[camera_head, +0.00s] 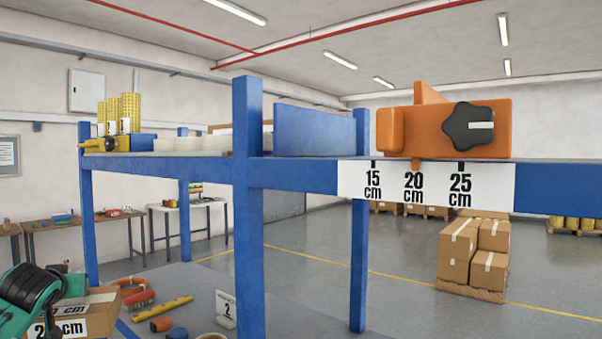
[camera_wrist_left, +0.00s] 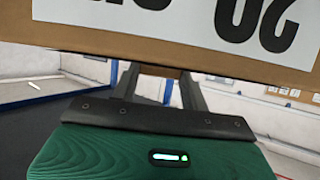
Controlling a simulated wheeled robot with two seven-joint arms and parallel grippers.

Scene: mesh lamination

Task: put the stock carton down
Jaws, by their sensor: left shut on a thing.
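The stock carton (camera_head: 98,318) is a brown box with a white label in cm at the bottom left of the head view, partly cut off by the frame. In the left wrist view the carton (camera_wrist_left: 90,45) fills the top, its large label print upside down. My left gripper (camera_wrist_left: 158,74) is shut on the carton, with its dark fingers reaching to the carton's near edge. The fingertips' contact is partly hidden. In the head view my green and black left wrist covers part of the carton. My right gripper is not in view.
A blue rack's upper shelf (camera_head: 310,174) carries an orange stop (camera_head: 455,128) with a black knob at the 20 cm mark. Below, a grey surface (camera_head: 285,318) holds a yellow ruler (camera_head: 163,312), tools and a number 2 sign (camera_head: 226,309). A blue post (camera_head: 248,220) stands in front.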

